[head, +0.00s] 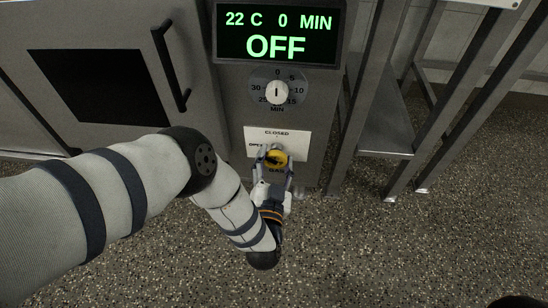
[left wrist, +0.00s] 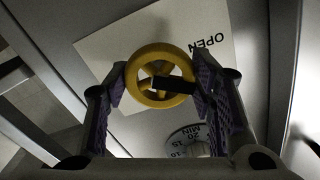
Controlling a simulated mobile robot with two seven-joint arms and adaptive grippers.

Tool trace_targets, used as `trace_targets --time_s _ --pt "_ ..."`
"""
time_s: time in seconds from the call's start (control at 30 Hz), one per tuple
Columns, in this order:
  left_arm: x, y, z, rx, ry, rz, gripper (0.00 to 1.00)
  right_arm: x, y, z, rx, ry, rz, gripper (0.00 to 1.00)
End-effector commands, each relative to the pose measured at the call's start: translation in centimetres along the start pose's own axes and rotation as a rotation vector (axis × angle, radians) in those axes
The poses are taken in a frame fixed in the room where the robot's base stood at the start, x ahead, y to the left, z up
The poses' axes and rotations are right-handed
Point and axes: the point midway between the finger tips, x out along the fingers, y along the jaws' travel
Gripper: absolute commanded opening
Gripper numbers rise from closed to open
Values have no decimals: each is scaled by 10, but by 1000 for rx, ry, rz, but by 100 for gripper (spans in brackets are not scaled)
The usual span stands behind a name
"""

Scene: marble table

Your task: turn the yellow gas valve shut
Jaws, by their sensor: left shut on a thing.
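The yellow gas valve (head: 277,155) is a round handwheel on the front of the steel oven, over a white plate (head: 290,136) marked CLOSED at the top and OPEN at the left. In the left wrist view the yellow ring (left wrist: 141,62) shows with its spokes and a dark bar across it. My left gripper (head: 275,164) is shut on the valve, with one finger on each side of the rim in the left wrist view (left wrist: 158,78). The gripper hides the lower part of the valve in the head view. My right gripper is not in view.
A timer knob (head: 277,92) and a display (head: 277,33) reading 22 C, 0 MIN, OFF sit above the valve. The oven door handle (head: 170,68) is at the left. A steel rack (head: 385,135) stands at the right. The speckled floor in front is clear.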

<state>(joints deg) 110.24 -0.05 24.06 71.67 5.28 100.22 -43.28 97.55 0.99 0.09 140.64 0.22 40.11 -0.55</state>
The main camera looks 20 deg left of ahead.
Motion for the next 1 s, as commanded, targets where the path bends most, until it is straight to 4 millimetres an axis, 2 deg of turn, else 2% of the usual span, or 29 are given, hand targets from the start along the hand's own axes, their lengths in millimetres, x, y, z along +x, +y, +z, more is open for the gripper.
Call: trace_targets --time_s 0.6,1.0 --pt "0 0 0 582 0 2 22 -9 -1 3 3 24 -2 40" --pt "-1 0 2 873 -2 1 22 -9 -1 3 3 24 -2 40"
